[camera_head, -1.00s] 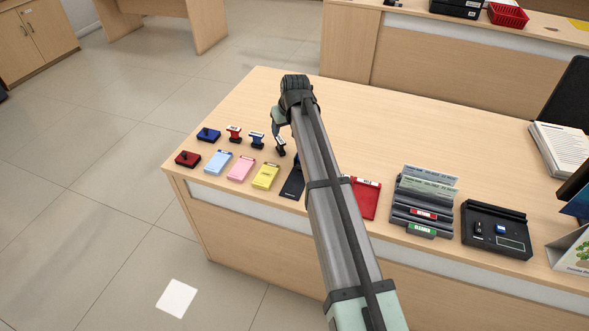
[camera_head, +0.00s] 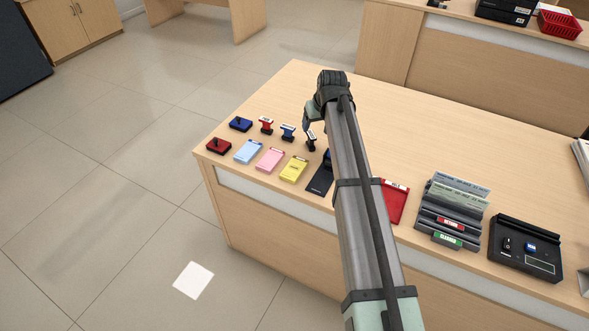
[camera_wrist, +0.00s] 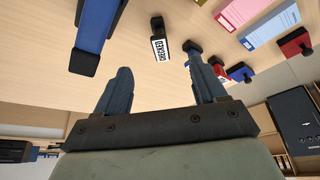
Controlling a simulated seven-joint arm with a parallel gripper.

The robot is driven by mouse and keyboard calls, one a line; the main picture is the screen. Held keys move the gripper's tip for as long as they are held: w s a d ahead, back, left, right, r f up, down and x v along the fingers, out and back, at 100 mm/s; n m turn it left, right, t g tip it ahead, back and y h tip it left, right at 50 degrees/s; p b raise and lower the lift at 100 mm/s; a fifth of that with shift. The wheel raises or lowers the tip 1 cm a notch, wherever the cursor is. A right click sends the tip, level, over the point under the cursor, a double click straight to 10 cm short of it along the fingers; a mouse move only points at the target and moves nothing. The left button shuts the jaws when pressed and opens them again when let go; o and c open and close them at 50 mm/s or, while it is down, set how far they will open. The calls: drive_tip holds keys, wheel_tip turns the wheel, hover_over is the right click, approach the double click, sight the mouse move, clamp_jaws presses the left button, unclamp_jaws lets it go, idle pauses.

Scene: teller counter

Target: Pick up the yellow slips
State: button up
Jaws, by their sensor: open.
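The pink slips also show there (camera_wrist: 238,12). The yellow slips are at most a sliver at that view's top edge.
Light blue slips (camera_head: 248,151), a red ink pad (camera_head: 218,146), a blue ink pad (camera_head: 241,124) and red and blue stamps stand close by. A red clipboard (camera_head: 394,202), a slip rack (camera_head: 448,213) and a black terminal (camera_head: 526,248) are right of my arm. The counter's far side is clear.

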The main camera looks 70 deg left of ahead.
drive_tip(key=o, duration=0.3)
drive_tip(key=shift+o, duration=0.2)
